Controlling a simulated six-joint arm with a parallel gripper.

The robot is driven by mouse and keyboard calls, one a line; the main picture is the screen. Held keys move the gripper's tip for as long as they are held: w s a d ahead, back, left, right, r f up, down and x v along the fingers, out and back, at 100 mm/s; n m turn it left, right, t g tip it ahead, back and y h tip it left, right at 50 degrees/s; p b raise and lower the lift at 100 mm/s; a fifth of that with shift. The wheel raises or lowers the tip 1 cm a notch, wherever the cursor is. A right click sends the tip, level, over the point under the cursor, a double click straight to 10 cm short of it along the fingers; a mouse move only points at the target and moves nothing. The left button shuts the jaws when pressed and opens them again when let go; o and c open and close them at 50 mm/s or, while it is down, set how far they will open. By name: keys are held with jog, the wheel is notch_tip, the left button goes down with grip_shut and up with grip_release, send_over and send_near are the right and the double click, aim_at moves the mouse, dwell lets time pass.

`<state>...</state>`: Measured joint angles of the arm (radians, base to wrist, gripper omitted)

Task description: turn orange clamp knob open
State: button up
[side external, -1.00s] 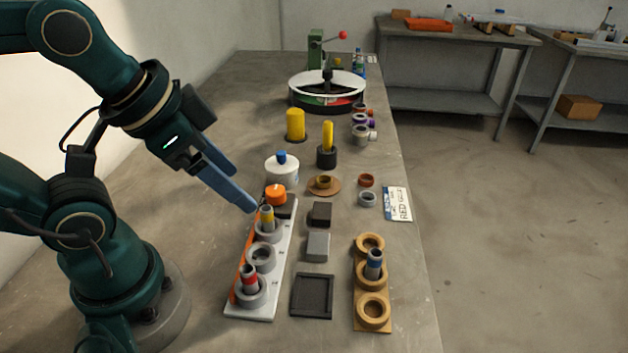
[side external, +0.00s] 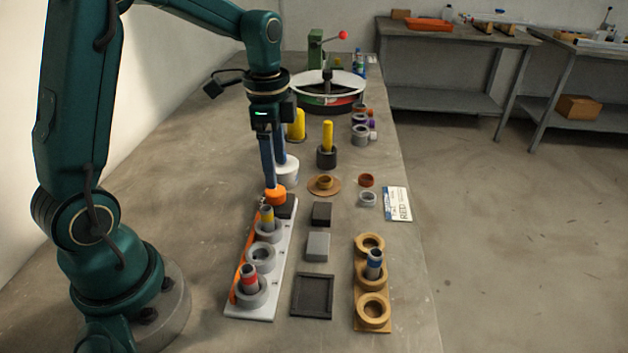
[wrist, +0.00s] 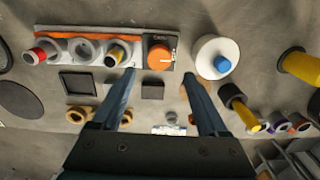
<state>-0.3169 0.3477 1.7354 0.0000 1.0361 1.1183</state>
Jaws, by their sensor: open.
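The orange clamp knob (side external: 275,195) sits at the far end of the white jig plate (side external: 284,240). In the wrist view the knob (wrist: 159,56) shows a pale pointer mark on its top, and it lies ahead of and between my fingers. My gripper (side external: 274,176) points down over the knob, with its fingers apart and fingertips close to it. In the wrist view my gripper (wrist: 161,80) is open with nothing between its fingers. I cannot tell whether a finger touches the knob. An orange bar (wrist: 85,36) runs along the jig plate's edge.
A white round container with a blue cap (wrist: 222,64) stands close beside the knob, near one finger. The jig holds grey rings with a yellow-banded peg (side external: 267,217) and a red-banded peg (side external: 249,277). Dark and grey blocks (side external: 318,246) lie to the right.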

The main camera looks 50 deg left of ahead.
aim_at(276, 196)
jog(key=shift+s+a+f, duration=0.15)
jog(key=shift+a+f, duration=0.05)
jog(key=shift+f, duration=2.7)
jog(key=shift+c, duration=0.4)
grip_shut()
